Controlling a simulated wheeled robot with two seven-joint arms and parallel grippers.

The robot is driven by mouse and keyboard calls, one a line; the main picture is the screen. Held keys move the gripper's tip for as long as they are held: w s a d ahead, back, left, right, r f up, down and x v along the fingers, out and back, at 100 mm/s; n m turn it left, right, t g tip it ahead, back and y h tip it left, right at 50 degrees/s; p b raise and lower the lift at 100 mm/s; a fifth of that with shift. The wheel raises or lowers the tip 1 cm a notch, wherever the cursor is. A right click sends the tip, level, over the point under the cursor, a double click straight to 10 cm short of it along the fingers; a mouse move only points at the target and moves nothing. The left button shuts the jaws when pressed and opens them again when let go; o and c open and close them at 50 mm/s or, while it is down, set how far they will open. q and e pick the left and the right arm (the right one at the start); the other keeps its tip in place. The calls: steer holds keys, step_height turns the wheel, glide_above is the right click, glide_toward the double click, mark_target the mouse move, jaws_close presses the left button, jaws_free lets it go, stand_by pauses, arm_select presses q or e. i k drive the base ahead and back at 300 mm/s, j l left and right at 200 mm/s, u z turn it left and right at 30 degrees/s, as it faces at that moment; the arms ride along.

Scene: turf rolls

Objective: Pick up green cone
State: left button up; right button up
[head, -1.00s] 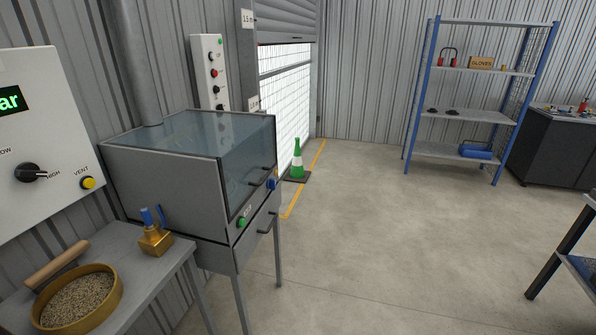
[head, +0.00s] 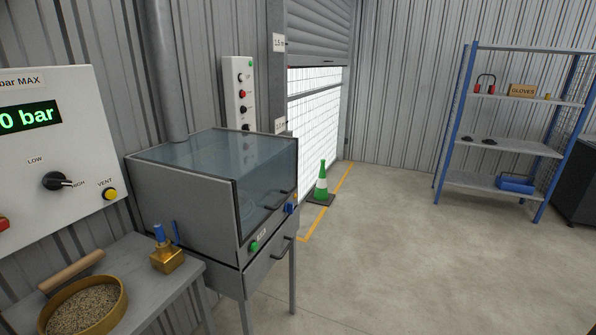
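The green cone (head: 321,181) stands upright on the floor in the head view. It has a white band and a dark square base. It is beside the mesh-covered doorway and close to the yellow floor line, beyond the grey glass-topped cabinet. Neither of my grippers shows in this view.
The grey cabinet (head: 190,200) on legs stands at the left, between me and the cone. A blue shelf rack (head: 505,143) stands at the back right. The middle floor is clear.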

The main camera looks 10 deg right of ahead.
mark_target(320, 196)
steer(key=i+l+z, duration=0.2)
steer(key=i+l, duration=0.25)
steer(key=i+l+z, duration=0.15)
steer(key=i+l, duration=0.3)
steer(key=i+l+z, duration=0.2)
steer(key=i+l, duration=0.2)
steer(key=i+l+z, duration=0.2)
steer(key=i, duration=0.35)
steer(key=i+l+z, duration=0.2)
steer(key=i, duration=0.35)
